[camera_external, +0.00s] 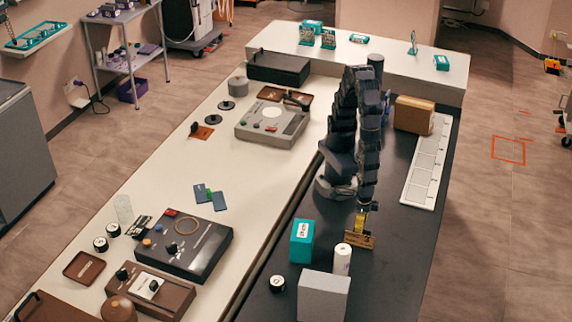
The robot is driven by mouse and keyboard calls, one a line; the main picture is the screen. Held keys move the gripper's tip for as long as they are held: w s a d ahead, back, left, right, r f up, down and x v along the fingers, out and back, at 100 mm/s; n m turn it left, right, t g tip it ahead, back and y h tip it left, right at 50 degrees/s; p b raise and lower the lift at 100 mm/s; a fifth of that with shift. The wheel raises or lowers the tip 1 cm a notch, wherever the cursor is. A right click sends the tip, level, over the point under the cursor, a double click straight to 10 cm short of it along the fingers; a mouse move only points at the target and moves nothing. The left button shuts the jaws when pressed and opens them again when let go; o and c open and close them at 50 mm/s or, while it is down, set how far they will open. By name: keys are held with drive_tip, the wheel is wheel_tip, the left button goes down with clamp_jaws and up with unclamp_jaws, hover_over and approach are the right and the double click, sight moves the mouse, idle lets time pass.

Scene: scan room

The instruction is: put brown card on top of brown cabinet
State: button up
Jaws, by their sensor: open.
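My gripper (364,208) points down over the dark counter in the external view, with its fingers small and dark. It is open. Right below it is a small brown piece (359,241) with markings, which may be the brown card, and a yellow part (361,222) shows between them. I cannot tell whether the gripper touches either. A brown box (413,115), possibly the brown cabinet, stands on the dark counter behind the arm, at the right. Its top looks clear.
A teal box (301,241), a white cylinder (342,259) and a pale grey box (323,296) stand near the gripper. A long white tray (427,163) lies along the right edge. The white counter (245,185) at left holds several devices.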

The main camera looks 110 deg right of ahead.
sight(360, 235)
drive_tip(key=shift+a+f, duration=0.1)
drive_tip(key=shift+f, duration=2.65)
clamp_jaws()
